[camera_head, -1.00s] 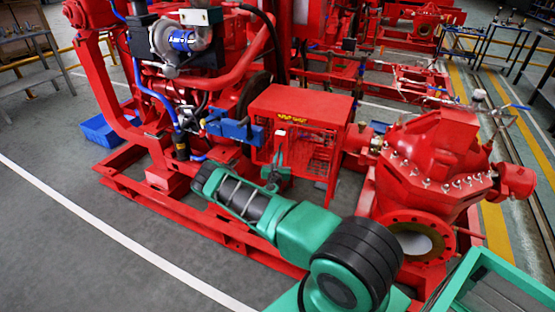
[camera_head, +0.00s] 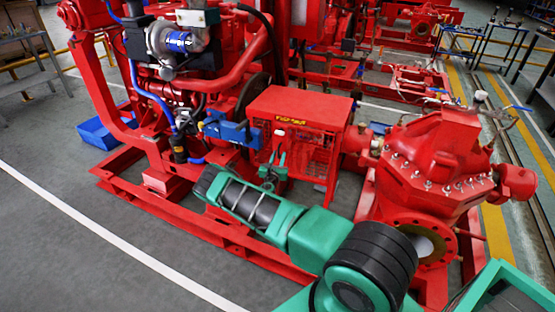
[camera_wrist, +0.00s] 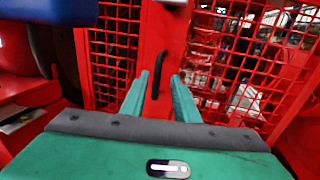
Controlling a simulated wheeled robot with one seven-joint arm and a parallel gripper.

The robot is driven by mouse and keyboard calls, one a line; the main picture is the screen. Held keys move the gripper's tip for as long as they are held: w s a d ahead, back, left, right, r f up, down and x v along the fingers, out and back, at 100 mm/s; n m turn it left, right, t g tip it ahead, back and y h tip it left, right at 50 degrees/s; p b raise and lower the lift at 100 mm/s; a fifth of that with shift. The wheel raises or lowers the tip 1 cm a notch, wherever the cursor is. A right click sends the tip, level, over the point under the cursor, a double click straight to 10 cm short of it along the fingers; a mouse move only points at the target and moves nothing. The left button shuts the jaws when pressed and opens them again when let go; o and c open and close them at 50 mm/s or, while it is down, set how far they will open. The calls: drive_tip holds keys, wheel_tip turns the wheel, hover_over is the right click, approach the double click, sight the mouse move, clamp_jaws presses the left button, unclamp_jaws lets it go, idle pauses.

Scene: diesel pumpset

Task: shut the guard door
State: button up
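The red guard (camera_head: 310,106) is a box with a solid top and mesh sides beside the engine. In the wrist view, a red upright frame strip (camera_wrist: 174,40) stands between a left mesh panel (camera_wrist: 110,50) and a right mesh panel (camera_wrist: 245,62). A black bar handle (camera_wrist: 158,72) is on this strip. My gripper (camera_wrist: 159,80) is open, with one green finger on each side of the handle in the picture; contact cannot be told. In the head view my gripper (camera_head: 278,158) is at the guard's front left. How far the door stands open is unclear.
A blue engine part (camera_head: 232,132) is close to the left of my gripper. A red pump (camera_head: 430,165) with a round flange stands right of the guard. A red base frame (camera_head: 190,222) runs below. The grey floor (camera_head: 60,250) at front left is clear.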

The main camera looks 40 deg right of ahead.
drive_tip(key=shift+a, duration=0.15)
drive_tip(key=v, duration=1)
drive_tip(key=shift+s+a, duration=0.2)
drive_tip(key=shift+s, duration=0.05)
